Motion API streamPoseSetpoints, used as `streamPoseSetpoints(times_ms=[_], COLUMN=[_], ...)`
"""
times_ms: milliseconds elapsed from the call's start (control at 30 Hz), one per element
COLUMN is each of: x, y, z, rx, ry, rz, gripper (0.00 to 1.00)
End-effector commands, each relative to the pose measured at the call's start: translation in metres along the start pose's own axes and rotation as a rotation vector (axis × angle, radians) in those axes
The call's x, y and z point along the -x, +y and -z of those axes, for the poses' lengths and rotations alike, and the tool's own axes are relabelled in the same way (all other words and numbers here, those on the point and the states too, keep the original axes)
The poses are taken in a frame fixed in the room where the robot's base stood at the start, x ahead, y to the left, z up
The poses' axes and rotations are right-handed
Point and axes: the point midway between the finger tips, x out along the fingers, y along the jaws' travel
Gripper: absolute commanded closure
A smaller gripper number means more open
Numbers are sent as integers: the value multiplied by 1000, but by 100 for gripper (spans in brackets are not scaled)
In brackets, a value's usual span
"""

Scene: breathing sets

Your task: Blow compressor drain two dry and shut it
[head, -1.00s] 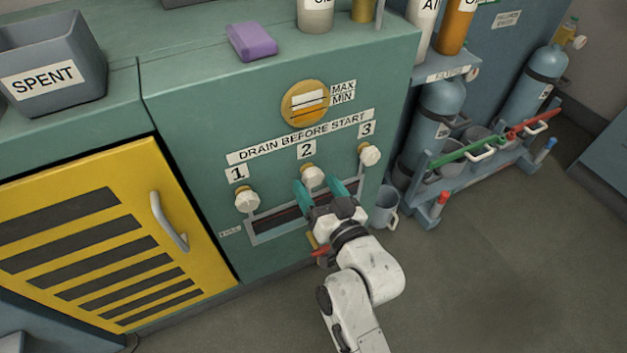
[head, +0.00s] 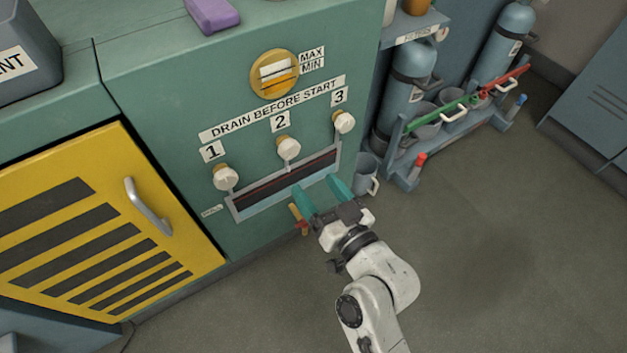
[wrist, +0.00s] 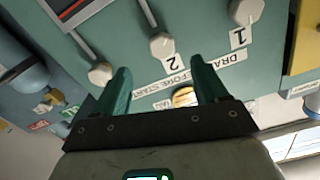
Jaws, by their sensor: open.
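Drain knob two (head: 288,148) is a white knob under the "2" label on the green compressor front. A thin pale pipe runs down from it towards a slotted trough (head: 240,214). In the wrist view the picture is upside down and knob two (wrist: 161,46) shows beyond my fingertips, between their lines. My gripper (head: 316,185) is open and empty, below and right of knob two, in front of the trough, touching no knob. I cannot tell from these frames whether the drain is open or whether anything flows.
Knob one (head: 226,178) and knob three (head: 344,122) flank knob two. A round level gauge (head: 274,73) sits above. A yellow louvred door (head: 110,240) with a handle is left. A grey mug (head: 364,172) and a rack of cylinders (head: 405,95) stand right. Floor is clear at lower right.

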Motion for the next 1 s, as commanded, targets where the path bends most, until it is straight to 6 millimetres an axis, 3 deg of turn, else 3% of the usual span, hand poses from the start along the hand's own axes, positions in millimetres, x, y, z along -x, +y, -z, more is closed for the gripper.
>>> streamPoseSetpoints(times_ms=[200,333,467,767,1000], x=[1,4,6,9,-14], y=[30,40,30,-1,-2], z=[17,27,30,14,10], rx=[39,95,148,185,187], ry=[5,27,36,8,9], rz=[-131,-173,-133,2,11], gripper=[27,27,27,27,27])
